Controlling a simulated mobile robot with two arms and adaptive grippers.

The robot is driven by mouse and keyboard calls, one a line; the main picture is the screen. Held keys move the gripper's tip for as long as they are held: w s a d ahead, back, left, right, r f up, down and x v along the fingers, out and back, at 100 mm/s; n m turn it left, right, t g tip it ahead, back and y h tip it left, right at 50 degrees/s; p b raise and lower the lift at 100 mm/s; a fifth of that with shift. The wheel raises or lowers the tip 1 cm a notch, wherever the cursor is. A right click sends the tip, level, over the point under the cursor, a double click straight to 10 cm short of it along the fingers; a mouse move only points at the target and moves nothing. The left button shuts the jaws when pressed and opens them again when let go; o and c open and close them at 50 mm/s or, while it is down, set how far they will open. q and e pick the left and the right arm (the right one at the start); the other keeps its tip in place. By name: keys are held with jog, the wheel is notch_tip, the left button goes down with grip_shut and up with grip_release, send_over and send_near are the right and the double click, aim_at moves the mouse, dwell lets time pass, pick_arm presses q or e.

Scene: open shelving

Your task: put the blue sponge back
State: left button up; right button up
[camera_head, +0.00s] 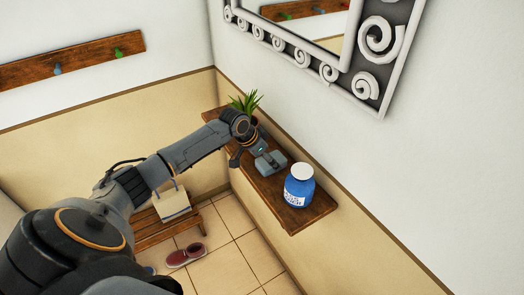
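I cannot make out a blue sponge in the head view. My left arm reaches in from the left, and my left gripper (269,160) is over the narrow wooden wall shelf (277,190). The gripper's fingers are small and partly hidden, so I cannot tell whether they are open or hold anything. My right gripper is not in view.
A blue jar (298,191) with a white lid stands on the shelf's near part, and a potted plant (245,104) stands at its far end. A bench (163,230) with a pale bag (174,206) is below left. A red shoe (185,255) lies on the floor.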

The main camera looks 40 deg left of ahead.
pick_arm(q)
jog(key=b+v, duration=0.2)
jog(key=v, duration=0.9)
jog(key=shift+r, duration=0.1)
